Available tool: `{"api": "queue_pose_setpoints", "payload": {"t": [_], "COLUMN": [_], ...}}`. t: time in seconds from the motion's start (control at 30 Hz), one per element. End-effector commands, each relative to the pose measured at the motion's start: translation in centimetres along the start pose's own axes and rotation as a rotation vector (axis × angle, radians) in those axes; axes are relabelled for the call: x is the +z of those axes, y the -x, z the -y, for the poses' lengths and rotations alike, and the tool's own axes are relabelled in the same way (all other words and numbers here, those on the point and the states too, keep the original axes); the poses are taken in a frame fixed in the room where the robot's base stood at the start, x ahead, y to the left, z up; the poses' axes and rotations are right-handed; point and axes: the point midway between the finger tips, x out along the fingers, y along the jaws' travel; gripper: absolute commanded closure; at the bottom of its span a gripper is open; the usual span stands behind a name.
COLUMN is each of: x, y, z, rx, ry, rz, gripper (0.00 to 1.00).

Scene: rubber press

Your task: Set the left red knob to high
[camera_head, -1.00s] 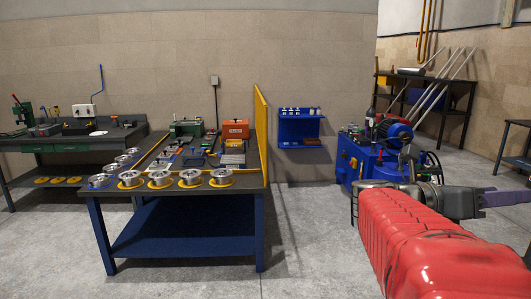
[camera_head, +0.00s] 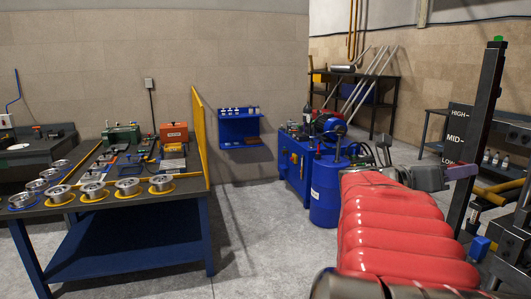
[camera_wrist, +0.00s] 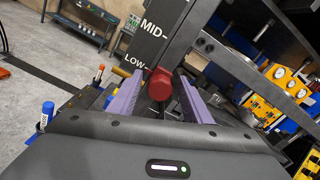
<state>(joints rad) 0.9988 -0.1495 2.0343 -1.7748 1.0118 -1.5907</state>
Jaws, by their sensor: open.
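A round red knob (camera_wrist: 160,84) shows in the wrist view, beside the LOW mark of a dark upright scale plate (camera_wrist: 165,42). MID is readable above LOW. The head view shows the same scale plate (camera_head: 457,135) with HIGH, MID and LOW, top to bottom. My gripper (camera_wrist: 163,75) is open, its purple fingers on either side of the knob in the picture. I cannot tell whether they touch it. In the head view my gripper (camera_head: 462,171) is small beside the LOW mark, and the knob cannot be made out.
A tall dark post (camera_head: 477,135) stands right of the scale plate. The wrist view shows a yellow panel with gauges (camera_wrist: 285,85) at right and a blue-capped bottle (camera_wrist: 46,115) at left. A blue drum (camera_head: 326,193) stands left of my arm. Open floor lies left of the drum.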

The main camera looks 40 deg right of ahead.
Motion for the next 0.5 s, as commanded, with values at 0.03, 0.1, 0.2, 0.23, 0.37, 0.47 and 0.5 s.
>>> {"api": "queue_pose_setpoints", "payload": {"t": [0.03,0.1,0.2,0.23,0.37,0.47,0.5], "x": [-0.01,0.0,0.01,0.01,0.01,0.01,0.01], "y": [-0.22,-0.33,-0.34,-0.33,-0.32,-0.32,-0.31], "z": [0.04,0.04,0.03,0.03,0.03,0.03,0.03], "rx": [-0.001,0.0,0.0,0.0,0.0,0.0,0.0], "ry": [0.0,0.0,0.0,0.0,0.0,0.0,0.0], "rz": [0.0,0.0,0.0,0.0,0.0,0.0,0.0], "gripper": [0.55,0.55,0.55,0.55,0.58,0.65,0.68]}}
